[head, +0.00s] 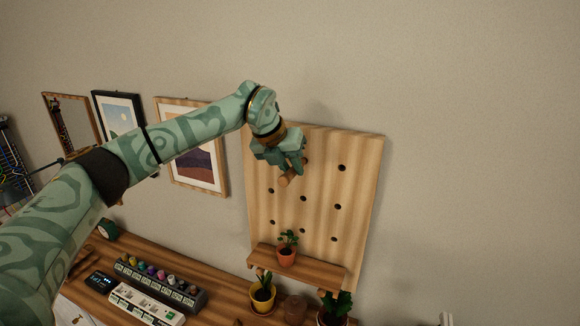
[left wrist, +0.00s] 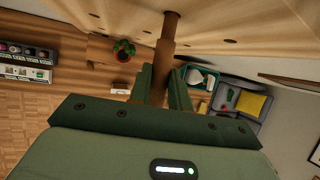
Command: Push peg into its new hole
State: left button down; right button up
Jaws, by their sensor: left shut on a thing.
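The wooden peg (head: 289,179) is a short round dowel held between the fingers of my left gripper (head: 293,167), at the upper left of the pegboard (head: 318,195). In the left wrist view the peg (left wrist: 165,50) stands out beyond both fingers of the gripper (left wrist: 160,80), its far end at the board surface (left wrist: 110,20). I cannot tell how deep that end sits in a hole. The board has several dark open holes, such as one at its upper right (head: 342,168). The hole behind the peg is hidden. My right gripper is not in view.
A wooden shelf (head: 325,273) on the lower board bears a potted plant (head: 286,256). Below are a yellow pot (head: 262,297) and more plants on the desk (head: 210,270). Framed pictures (head: 190,140) hang left of the board. The wall to its right is bare.

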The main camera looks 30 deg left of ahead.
pick_arm(q)
jog(key=shift+w+f+p, duration=0.15)
jog(key=shift+w+p, duration=0.55)
jog(key=shift+w, duration=0.75)
jog(key=c, duration=1.2)
grip_release()
jog(key=shift+a, duration=0.1)
jog(key=b+v, duration=0.4)
jog(key=v, duration=1.2)
